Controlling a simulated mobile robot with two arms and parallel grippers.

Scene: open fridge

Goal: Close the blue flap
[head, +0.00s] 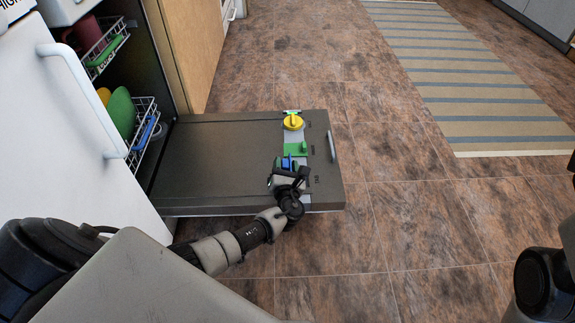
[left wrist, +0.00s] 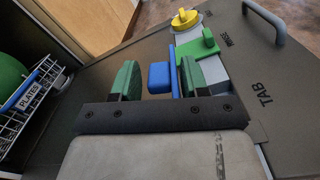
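The blue flap (head: 287,163) is on the dispenser on the inside of the lowered appliance door. In the left wrist view the blue flap (left wrist: 160,78) shows as a block beside a thin upright blue strip. My left gripper (head: 288,172) is over the dispenser; in the left wrist view its green-padded fingertips (left wrist: 160,80) are apart, with blue parts between or just beyond them. I cannot tell if they touch. The gripper hides part of the flap in the head view. My right gripper is not visible; only dark parts of my right arm show at the right edge.
A green flap (head: 296,149) and a yellow knob (head: 293,122) lie farther along the dispenser. The open door (head: 220,160) extends over the tiled floor. Racks with dishes (head: 145,125) are at the left. A striped rug (head: 470,80) lies at the upper right.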

